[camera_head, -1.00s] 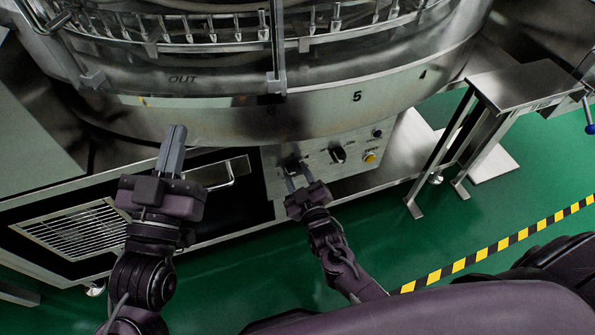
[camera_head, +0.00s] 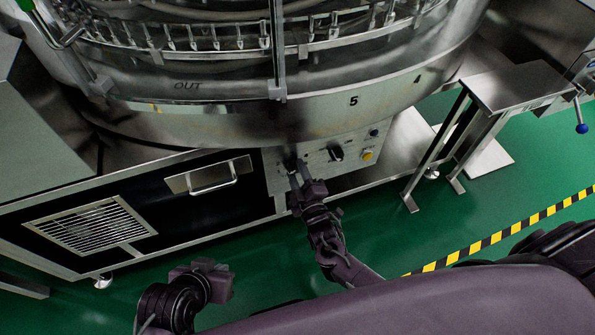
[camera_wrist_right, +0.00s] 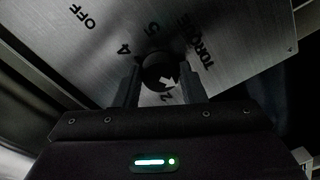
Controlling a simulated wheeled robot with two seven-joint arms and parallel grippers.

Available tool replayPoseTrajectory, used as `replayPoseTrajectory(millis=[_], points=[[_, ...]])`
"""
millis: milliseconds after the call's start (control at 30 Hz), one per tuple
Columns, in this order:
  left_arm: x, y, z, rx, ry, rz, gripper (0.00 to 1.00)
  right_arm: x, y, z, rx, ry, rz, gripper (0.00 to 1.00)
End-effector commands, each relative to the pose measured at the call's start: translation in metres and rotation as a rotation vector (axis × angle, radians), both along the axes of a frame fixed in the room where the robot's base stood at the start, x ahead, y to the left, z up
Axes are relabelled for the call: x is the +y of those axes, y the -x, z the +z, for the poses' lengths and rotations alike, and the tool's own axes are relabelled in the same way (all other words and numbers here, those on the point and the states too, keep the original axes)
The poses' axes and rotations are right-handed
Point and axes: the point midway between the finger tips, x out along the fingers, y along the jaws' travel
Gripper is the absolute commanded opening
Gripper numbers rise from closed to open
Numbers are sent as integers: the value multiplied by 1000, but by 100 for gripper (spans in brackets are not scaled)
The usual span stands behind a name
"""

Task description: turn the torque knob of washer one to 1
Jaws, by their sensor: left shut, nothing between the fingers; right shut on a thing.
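The washer's control panel (camera_head: 322,160) is a brushed metal plate below the round drum. The torque knob (camera_wrist_right: 158,72) is black and round, under the word TORQUE's plate area in the right wrist view. Its white arrow points down toward a numeral that looks like 2; 4 and 5 lie on the far side. My right gripper (camera_head: 296,171) is shut on the knob, one finger on each side; in the right wrist view the fingers (camera_wrist_right: 163,85) flank it. In the head view the gripper hides most of the knob. My left gripper (camera_head: 220,272) is shut and empty, low over the green floor.
A second black knob (camera_head: 336,153) and a yellow button (camera_head: 367,155) sit right of my right gripper. A drawer-like handle (camera_head: 213,180) and a vent grille (camera_head: 92,228) are on the left. A metal stand (camera_head: 510,85) is at the right. Open green floor lies in front.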

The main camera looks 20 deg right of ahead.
Motion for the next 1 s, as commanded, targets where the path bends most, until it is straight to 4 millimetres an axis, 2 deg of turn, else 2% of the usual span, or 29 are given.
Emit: replayPoseTrajectory(millis=[567, 600, 733, 1000], points=[[2, 0, 0, 10, -8, 4, 0, 0, -1, 1, -3, 29, 0, 14], [2, 0, 0, 10, -8, 4, 0, 0, -1, 1, -3, 29, -1, 40], [2, 0, 0, 9, -7, 4, 0, 0, 0, 1, -2, 29, -1, 57], [2, 0, 0, 8, -7, 4, 0, 0, 0, 0, -1, 28, 0, 59]])
